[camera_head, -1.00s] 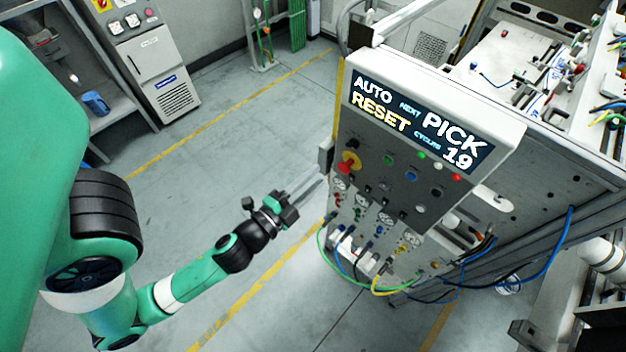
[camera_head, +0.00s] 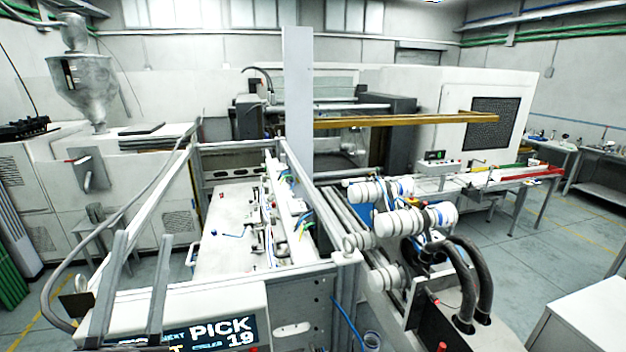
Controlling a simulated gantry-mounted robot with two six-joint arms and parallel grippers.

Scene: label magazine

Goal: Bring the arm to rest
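My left gripper (camera_head: 144,236) shows at the lower left of the head view as two long grey fingers pointing up. The fingers stand apart with nothing between them. They overlap the left part of the white control panel (camera_head: 262,300) in the picture; I cannot tell whether they touch it. The panel's display (camera_head: 222,331) reads PICK and 19, and its lower part is cut off by the frame. The rest of my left arm is below the frame. My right gripper is not in view.
Behind the panel is a framed machine with a white work plate (camera_head: 225,225). White rollers (camera_head: 415,220) and dark hoses (camera_head: 468,285) stand to the right. A metal hopper (camera_head: 88,85) is at the back left. Open floor (camera_head: 520,235) shows at the right.

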